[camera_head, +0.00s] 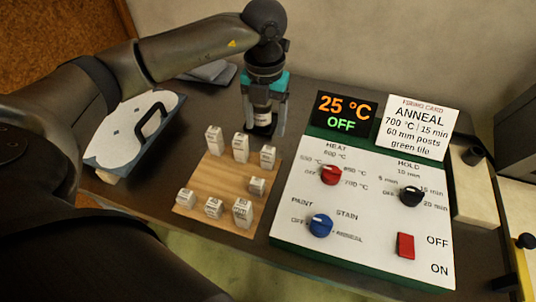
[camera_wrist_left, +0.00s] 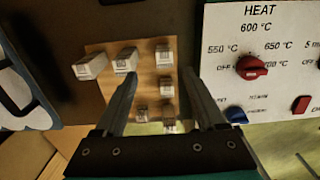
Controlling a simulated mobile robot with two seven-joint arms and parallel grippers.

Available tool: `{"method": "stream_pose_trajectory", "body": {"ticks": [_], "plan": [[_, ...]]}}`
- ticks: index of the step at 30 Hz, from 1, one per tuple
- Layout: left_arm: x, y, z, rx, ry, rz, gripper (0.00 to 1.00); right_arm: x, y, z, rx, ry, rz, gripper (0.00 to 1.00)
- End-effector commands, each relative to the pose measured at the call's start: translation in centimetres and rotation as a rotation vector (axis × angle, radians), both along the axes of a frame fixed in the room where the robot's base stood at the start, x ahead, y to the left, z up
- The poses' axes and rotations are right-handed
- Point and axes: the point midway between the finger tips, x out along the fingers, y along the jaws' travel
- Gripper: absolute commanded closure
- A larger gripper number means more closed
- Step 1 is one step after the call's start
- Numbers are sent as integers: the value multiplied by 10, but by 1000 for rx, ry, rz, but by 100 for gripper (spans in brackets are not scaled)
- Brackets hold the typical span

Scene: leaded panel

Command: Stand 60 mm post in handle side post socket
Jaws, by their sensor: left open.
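Several white labelled posts stand on a wooden board (camera_head: 222,180), some taller and some shorter. The back row has a left post (camera_head: 214,139), a middle post (camera_head: 241,147) and a right post (camera_head: 268,157). The labels are too small to read, so I cannot tell which are 60 mm. My left gripper (camera_head: 262,122) is open and empty behind the board. In the left wrist view its fingers (camera_wrist_left: 160,76) point toward the board's posts. My right gripper is out of view.
A control panel (camera_head: 350,235) with knobs and a red switch stands right of the board. Behind it are a display (camera_head: 345,112) reading 25 °C OFF and a firing card (camera_head: 418,125). Grey folded items (camera_head: 210,71) lie at the back. Bare table separates shelf and board.

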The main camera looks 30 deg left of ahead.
Motion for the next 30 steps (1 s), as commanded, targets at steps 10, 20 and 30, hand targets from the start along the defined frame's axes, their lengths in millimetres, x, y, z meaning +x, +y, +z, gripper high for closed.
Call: {"method": "stream_pose_trajectory", "body": {"ticks": [10,20,30], "plan": [[0,0,-49,-1,-1,0,28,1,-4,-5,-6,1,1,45],[-4,-9,-89,0,2,2,28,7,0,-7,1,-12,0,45],[-4,-9,-101,-1,-1,0,28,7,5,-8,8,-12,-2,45]]}}
